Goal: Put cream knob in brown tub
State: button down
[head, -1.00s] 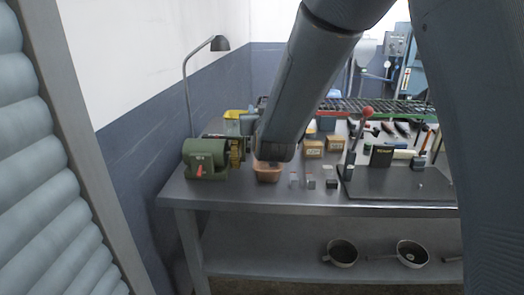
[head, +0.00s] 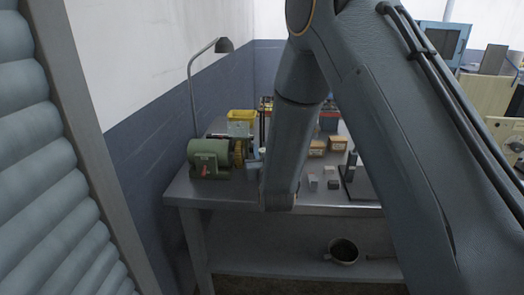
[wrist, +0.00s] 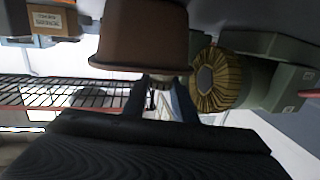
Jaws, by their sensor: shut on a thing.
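The brown tub (wrist: 138,32) is large at the top of the wrist view, which shows the scene upside down. Its rim faces my gripper (wrist: 162,86), and its inside is not visible. My gripper's two fingers stand a little apart at the rim, shut on a small tan piece, the cream knob (wrist: 160,84), which is mostly hidden. I cannot tell whether the knob touches the tub. In the head view my arm hides the tub and the knob.
A green machine (head: 208,158) stands on the left of the bench, near a yellow bin (head: 241,116) and a lamp (head: 223,45). Small grey blocks (head: 313,183) and cardboard boxes (head: 318,147) lie right of my arm. A pan (head: 343,251) is on the lower shelf.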

jog(key=shift+f, duration=0.15)
jog(key=shift+f+b, duration=0.35)
jog(key=shift+b, duration=0.05)
jog(key=c, duration=1.4)
grip_release()
jog(key=shift+c, duration=0.2)
jog(key=shift+r, duration=0.25)
jog(key=s, duration=0.4)
jog(key=s+d+b, duration=0.1)
jog(key=s, duration=0.3)
jog(key=s+d+r+b, duration=0.1)
jog(key=s, duration=0.2)
jog(key=shift+s, duration=0.4)
